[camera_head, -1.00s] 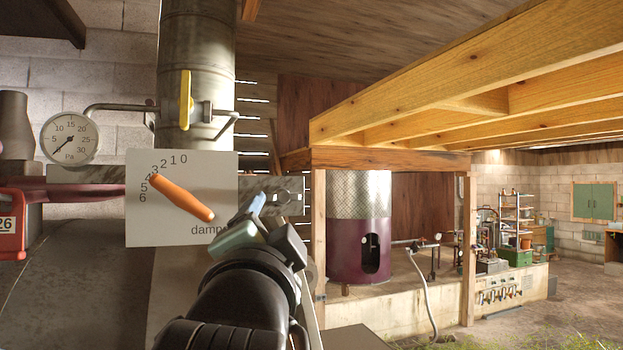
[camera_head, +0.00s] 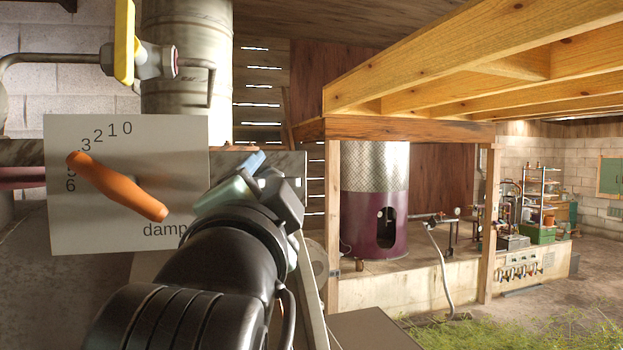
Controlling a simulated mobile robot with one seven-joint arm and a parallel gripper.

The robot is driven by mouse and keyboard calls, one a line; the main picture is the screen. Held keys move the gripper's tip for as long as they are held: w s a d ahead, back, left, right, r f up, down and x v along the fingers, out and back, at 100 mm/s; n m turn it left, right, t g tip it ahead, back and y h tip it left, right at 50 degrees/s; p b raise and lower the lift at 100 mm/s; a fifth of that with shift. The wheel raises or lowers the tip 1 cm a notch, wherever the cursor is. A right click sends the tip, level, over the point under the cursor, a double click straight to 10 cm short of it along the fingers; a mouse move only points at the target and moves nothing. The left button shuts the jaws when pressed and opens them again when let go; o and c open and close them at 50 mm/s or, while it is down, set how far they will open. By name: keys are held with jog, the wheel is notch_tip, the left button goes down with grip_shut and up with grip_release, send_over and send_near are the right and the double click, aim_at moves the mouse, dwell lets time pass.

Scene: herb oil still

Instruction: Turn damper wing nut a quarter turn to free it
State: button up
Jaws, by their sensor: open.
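The orange damper handle (camera_head: 115,188) slants across a pale plate (camera_head: 175,145) marked with numbers and a partly covered "damper" label. Its upper left end lies near the 5 and 6. My gripper (camera_head: 262,172) is open at the plate's lower right, in front of a small metal plate (camera_head: 290,160). Its jaws and wrist cover most of that metal plate. I cannot make out the wing nut; it may be hidden behind my gripper. Whether my fingers touch anything there cannot be told.
A yellow valve lever (camera_head: 124,42) on a pipe fitting sits above the dial plate, in front of the metal flue (camera_head: 187,85). Wooden beams (camera_head: 480,65) cross the upper right. A purple still vessel (camera_head: 375,225) stands farther back.

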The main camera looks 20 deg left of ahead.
jog(key=shift+s+r, duration=0.2)
jog(key=shift+s, duration=0.25)
jog(key=shift+c, duration=1)
jog(key=shift+d, duration=0.1)
grip_shut()
jog(key=shift+f+n+y+b, duration=0.1)
jog(key=shift+n+y+b, duration=0.2)
jog(key=shift+n+b, duration=0.15)
jog(key=n+y+b, duration=0.2)
jog(key=n, duration=0.2)
jog(key=n+y+b, duration=0.2)
jog(key=n+b, duration=0.1)
jog(key=n, duration=0.2)
jog(key=f+n+g+y+b, duration=0.1)
jog(key=n+y+b, duration=0.1)
jog(key=n, duration=0.3)
jog(key=shift+w+d+b, duration=0.2)
jog(key=shift+w+b, duration=0.2)
jog(key=n+g+y+b, duration=0.1)
jog(key=n, duration=0.1)
jog(key=n+g+y, duration=0.1)
jog(key=n, duration=0.2)
jog(key=shift+y+b, duration=0.4)
jog(key=shift+d+r+n+g+y+b, duration=0.1)
jog(key=shift+n+g+y+b, duration=0.3)
jog(key=shift+n, duration=1)
jog(key=shift+d+r+n+g+y+b, duration=0.15)
jog(key=shift+n+g, duration=0.45)
jog(key=shift+n, duration=1.05)
